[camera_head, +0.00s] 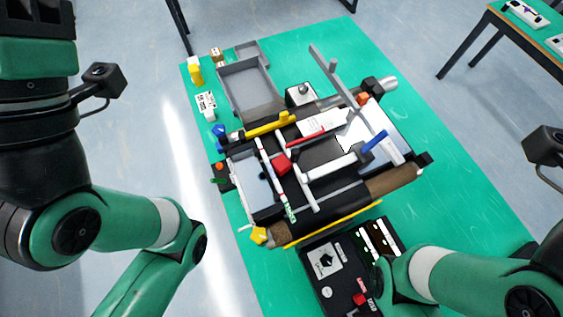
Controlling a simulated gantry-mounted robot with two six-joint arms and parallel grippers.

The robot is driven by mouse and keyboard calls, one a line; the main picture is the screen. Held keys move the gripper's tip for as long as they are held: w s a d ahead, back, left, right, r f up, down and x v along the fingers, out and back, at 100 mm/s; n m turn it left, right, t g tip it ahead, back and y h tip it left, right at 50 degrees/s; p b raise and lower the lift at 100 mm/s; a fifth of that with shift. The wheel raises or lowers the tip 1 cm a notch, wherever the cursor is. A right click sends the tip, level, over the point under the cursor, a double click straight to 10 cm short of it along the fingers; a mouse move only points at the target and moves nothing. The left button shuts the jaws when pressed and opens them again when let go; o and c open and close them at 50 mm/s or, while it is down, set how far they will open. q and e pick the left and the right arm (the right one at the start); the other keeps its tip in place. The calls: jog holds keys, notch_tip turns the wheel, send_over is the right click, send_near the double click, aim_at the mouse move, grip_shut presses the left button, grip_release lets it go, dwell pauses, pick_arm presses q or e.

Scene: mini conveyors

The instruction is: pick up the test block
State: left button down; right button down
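A small red block (283,163) sits on the mini conveyor (325,152), left of its middle, among the guide bars. It is the most block-like thing on the belt, but I cannot be sure it is the test block. My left arm comes in from the left and bends down out of the lower edge, so its gripper is out of view. My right arm comes in from the lower right. Its gripper does not show. Neither arm is over the red block.
Yellow (268,125), red (306,134) and blue-ended bars (375,141) cross the conveyor. A grey tray (229,75) lies behind it on the green table (455,180). A black control panel (318,292) stands in front. The table is clear at right.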

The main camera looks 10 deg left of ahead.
pick_arm(q)
jog(key=c, duration=1.6)
grip_release()
jog(key=shift+c, duration=1.2)
grip_release()
